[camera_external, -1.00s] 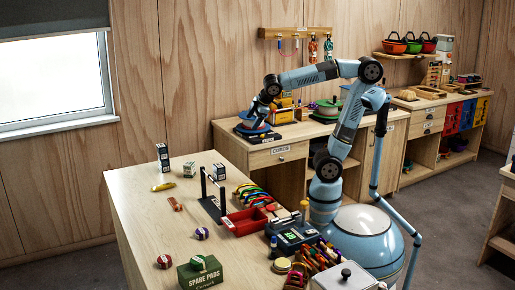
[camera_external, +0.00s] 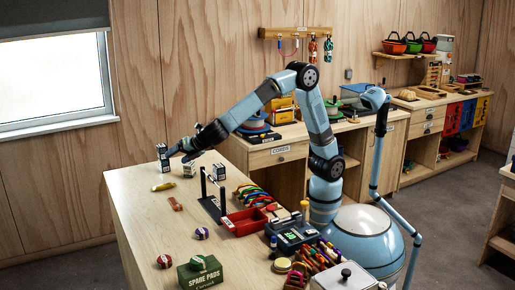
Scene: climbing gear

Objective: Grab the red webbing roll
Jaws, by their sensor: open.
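A small red roll with a pale band (camera_external: 164,261), which looks like the red webbing roll, lies at the near left of the wooden table (camera_external: 140,205). My gripper (camera_external: 177,154) is open over the far end of the table, well away from this roll. It is close to a dark upright box with a white label (camera_external: 163,157) and above a second small box (camera_external: 190,169). I cannot tell whether it touches either box. Nothing shows between the fingers, which are small in this view.
A purple roll (camera_external: 202,232) and a green spare-pads box (camera_external: 200,274) are near the red roll. A black frame stand (camera_external: 211,206), red tray (camera_external: 246,224) and several tools crowd the right side. The table's left strip is mostly clear.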

